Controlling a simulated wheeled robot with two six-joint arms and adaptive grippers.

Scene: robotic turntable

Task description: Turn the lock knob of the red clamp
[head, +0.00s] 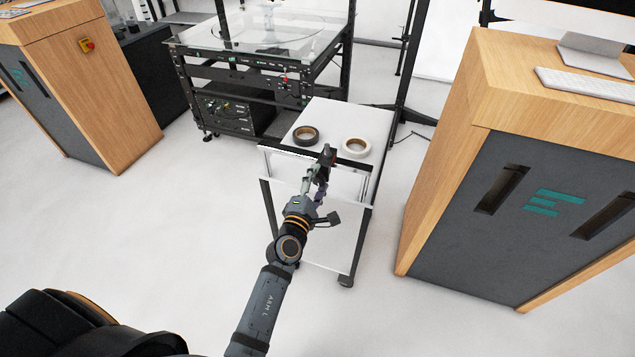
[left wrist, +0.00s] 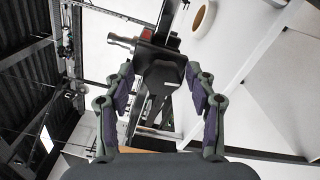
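The clamp (head: 327,154) is a small, mostly dark shape with a hint of red at the front edge of the white table (head: 316,118). In the left wrist view the clamp's dark block (left wrist: 160,68) shows close up, with a silver cylinder (left wrist: 122,40) sticking out to the left and a reddish part above. My left gripper (head: 320,172) is just in front of the clamp. Its two fingers are apart in the left wrist view (left wrist: 160,82), one on each side of the dark block's lower part. I cannot tell whether they touch it. My right gripper is not in view.
A dark tape roll (head: 305,136) and a white tape roll (head: 356,148) lie on the table behind the clamp. A glass-topped turntable frame (head: 262,50) stands behind. A wooden cabinet (head: 440,150) is close on the right. The floor on the left is clear.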

